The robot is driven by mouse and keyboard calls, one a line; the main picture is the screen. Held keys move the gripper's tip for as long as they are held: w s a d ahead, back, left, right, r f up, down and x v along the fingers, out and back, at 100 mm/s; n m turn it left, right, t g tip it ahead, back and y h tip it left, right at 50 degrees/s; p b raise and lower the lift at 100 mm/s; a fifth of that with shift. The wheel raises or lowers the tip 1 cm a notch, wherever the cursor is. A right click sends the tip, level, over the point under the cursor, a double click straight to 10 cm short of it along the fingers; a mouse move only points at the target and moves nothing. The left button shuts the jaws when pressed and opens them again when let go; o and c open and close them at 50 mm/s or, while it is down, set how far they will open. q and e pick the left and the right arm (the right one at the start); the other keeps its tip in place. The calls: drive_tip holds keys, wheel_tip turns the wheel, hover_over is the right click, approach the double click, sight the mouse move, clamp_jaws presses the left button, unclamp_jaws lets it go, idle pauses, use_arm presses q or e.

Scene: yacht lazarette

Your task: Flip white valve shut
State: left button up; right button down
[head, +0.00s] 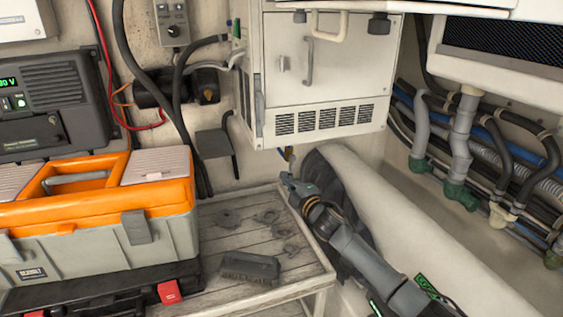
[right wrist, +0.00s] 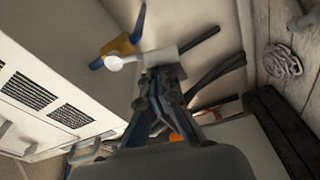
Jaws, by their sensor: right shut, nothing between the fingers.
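In the right wrist view, a brass-coloured valve body (right wrist: 121,46) with blue parts sits against the pale wall. A white lever-like piece with a rounded end (right wrist: 116,63) lies across its lower side, just beyond my fingertips. My right gripper (right wrist: 160,78) is shut and empty, its tips at or very near the white piece; I cannot tell whether they touch. In the head view, my right gripper (head: 287,179) is below the white cabinet, just under a small brass and blue fitting (head: 290,154). The white piece cannot be made out there. My left gripper is not in view.
The white cabinet (head: 325,70) with a vent overhangs close to my right gripper. A thick pale tube (head: 400,215) runs along the right. Pipes line the right wall.

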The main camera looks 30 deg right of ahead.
drive_tip(key=shift+s+d+f+n, duration=0.15)
drive_tip(key=shift+d+n, duration=0.15)
drive_tip(key=shift+n, duration=0.45)
drive_tip(key=shift+d+f+n, duration=0.15)
drive_tip(key=shift+d+n, duration=0.15)
drive_tip(key=shift+n, duration=0.45)
drive_tip(key=shift+s+d+f, duration=0.1)
